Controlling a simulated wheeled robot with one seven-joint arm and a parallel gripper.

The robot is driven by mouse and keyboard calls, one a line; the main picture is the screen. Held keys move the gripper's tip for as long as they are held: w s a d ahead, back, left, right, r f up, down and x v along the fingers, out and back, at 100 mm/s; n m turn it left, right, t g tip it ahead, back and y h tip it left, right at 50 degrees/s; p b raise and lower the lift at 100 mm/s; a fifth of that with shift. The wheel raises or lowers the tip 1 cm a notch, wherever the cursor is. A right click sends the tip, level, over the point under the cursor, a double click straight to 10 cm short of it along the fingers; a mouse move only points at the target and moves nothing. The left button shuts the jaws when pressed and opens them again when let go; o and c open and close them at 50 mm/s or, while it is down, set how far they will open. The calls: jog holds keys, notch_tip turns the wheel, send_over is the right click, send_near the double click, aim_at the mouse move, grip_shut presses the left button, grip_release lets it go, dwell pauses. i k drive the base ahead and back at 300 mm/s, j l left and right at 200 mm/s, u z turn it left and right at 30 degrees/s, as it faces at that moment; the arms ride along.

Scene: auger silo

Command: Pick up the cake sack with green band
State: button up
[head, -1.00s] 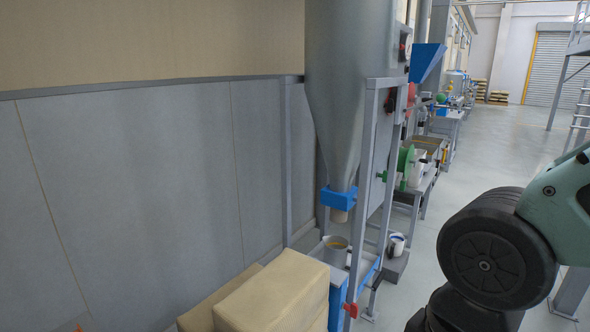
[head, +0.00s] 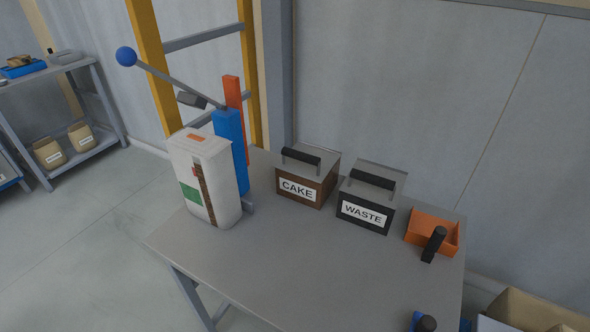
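A white upright sack (head: 205,180) with a green patch low on its left and a brown vertical strip stands on the grey table (head: 270,262) in the head view. It is beside the blue post (head: 229,150) of a lever press. Its top looks folded flat with an orange mark. I cannot read any word on it. Two tan sacks (head: 48,153) (head: 81,137) with white labels sit on the lower shelf at the far left; no green band shows on them. My gripper is not in view.
A brown box (head: 318,190) labelled CAKE, a black box (head: 376,217) labelled WASTE and an orange tray (head: 417,222) stand along the table's back. The press lever (head: 180,83) with a blue ball rises above the sack. The table's front middle is clear. A cardboard box (head: 530,312) is at lower right.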

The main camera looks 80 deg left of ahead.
aim_at(203, 163)
jog(key=u, duration=2.9)
jog(key=i+j+z, duration=0.15)
jog(key=i+j, duration=0.45)
jog(key=j, duration=0.2)
jog(key=i+j, duration=0.15)
jog(key=j, duration=0.2)
